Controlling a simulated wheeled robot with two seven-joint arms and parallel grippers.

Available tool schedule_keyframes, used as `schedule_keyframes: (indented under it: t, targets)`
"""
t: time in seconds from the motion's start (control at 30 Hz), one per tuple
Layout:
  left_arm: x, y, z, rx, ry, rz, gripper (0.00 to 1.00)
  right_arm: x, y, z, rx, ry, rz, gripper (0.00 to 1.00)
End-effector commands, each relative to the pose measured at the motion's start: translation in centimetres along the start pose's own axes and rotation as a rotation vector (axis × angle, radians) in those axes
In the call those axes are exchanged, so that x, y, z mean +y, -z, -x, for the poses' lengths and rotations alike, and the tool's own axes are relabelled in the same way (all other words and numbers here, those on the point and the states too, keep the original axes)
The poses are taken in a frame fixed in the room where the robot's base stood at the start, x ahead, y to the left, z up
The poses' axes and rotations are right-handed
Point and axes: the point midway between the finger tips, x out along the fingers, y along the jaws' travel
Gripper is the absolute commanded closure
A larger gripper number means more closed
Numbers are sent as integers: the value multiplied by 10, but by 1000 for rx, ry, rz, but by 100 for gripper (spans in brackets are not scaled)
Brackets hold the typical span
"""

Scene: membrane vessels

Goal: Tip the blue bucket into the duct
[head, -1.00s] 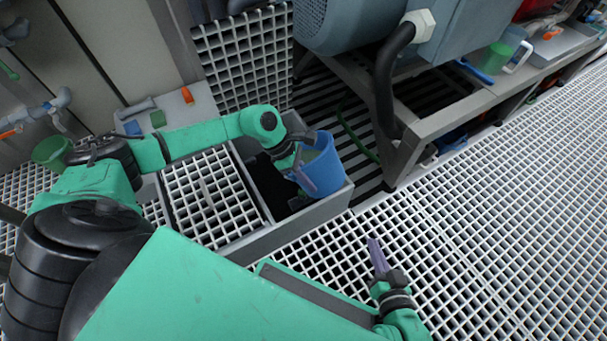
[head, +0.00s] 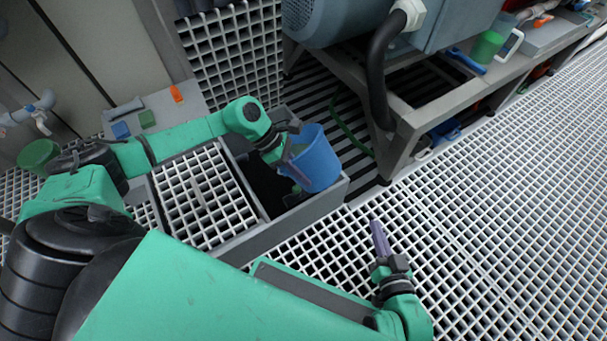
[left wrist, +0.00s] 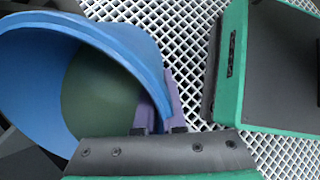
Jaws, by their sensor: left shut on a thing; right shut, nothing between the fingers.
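The blue bucket (head: 322,163) is over the right end of the grey duct (head: 290,222), at its dark open section beside the white grating. It looks tilted, its mouth turned toward the left. My left gripper (head: 290,165) is shut on the bucket's near-left rim. In the left wrist view the bucket (left wrist: 125,38) shows a dark green surface inside (left wrist: 98,95), and the purple fingers (left wrist: 158,108) grip its wall. I cannot tell whether anything is pouring out. My right gripper (head: 379,238) is shut and empty above the floor grating, right of the duct.
A grey machine on a metal frame (head: 400,140) with a black hose (head: 375,85) stands just right of the bucket. A ledge behind the duct holds a blue block (head: 121,130), a green block (head: 147,118) and an orange piece (head: 176,93). The floor grating (head: 500,210) at right is clear.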

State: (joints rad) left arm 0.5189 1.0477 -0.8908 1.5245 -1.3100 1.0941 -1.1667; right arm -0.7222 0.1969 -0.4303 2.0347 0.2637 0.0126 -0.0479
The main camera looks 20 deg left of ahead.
Motion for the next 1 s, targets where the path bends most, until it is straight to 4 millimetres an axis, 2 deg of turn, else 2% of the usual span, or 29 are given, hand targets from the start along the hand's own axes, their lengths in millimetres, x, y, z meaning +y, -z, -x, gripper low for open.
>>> schedule_keyframes:
  t: [0.37,1.0]
  targets:
    - [1,-1,1,-18,4,0,100,2,15,-8,46,4,19,100]
    - [0,-1,2,-42,15,1,100,1,55,-21,159,15,45,100]
